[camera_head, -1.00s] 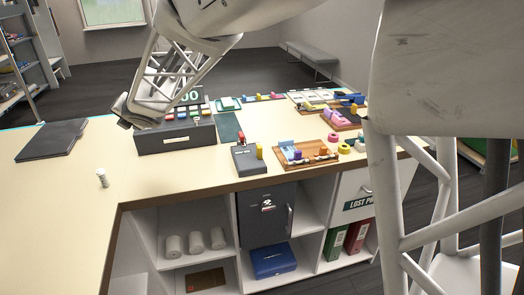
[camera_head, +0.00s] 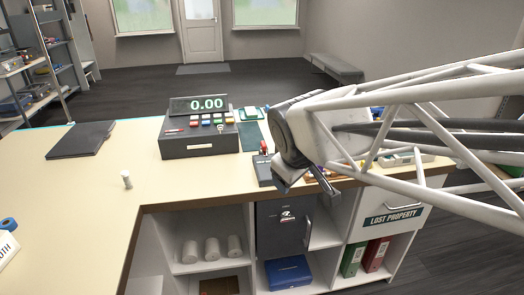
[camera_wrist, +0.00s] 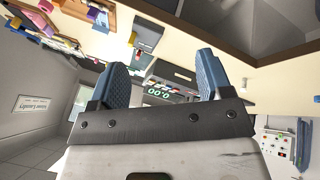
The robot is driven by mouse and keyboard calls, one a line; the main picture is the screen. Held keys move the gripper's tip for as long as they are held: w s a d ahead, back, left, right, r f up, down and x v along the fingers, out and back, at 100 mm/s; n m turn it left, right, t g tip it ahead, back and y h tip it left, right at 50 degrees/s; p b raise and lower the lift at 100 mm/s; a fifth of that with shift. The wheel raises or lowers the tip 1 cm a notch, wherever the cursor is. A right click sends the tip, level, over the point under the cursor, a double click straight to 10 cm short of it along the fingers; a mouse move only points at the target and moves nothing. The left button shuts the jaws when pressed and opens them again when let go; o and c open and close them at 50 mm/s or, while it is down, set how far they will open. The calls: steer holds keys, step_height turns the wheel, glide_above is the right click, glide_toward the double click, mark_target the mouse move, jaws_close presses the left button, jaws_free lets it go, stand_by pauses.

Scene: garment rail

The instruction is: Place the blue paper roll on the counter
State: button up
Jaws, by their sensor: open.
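No thing in view can be surely told as the blue paper roll. A small blue ring-shaped roll (camera_head: 8,224) shows at the left edge, beside a white sign. The counter (camera_head: 85,205) is pale, with its front edge above the shelves. A small white roll-like item (camera_head: 127,180) stands upright on it. My gripper (camera_head: 308,182) is at the counter's front edge, right of the till, partly hiding items behind it. In the wrist view my gripper (camera_wrist: 163,75) has its two blue fingers wide apart, with nothing between them.
A till (camera_head: 198,145) reading 0.00 stands on the counter, with a dark flat pad (camera_head: 82,140) to its left. Under the counter, several white rolls (camera_head: 211,247), a dark safe (camera_head: 283,227) and a blue box (camera_head: 287,273) fill shelves. The left counter is mostly clear.

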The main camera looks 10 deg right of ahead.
steer(key=s+d+f+m+g, duration=0.1)
steer(key=s+f+m, duration=0.1)
steer(key=s, duration=0.4)
steer(key=s+d+f+m+g+y, duration=0.1)
steer(key=s+m, duration=0.3)
steer(key=s, duration=0.3)
steer(key=shift+s+f+m+g, duration=0.3)
steer(key=shift+f+g, duration=0.05)
steer(key=shift+g, duration=0.05)
steer(key=shift+o, duration=0.5)
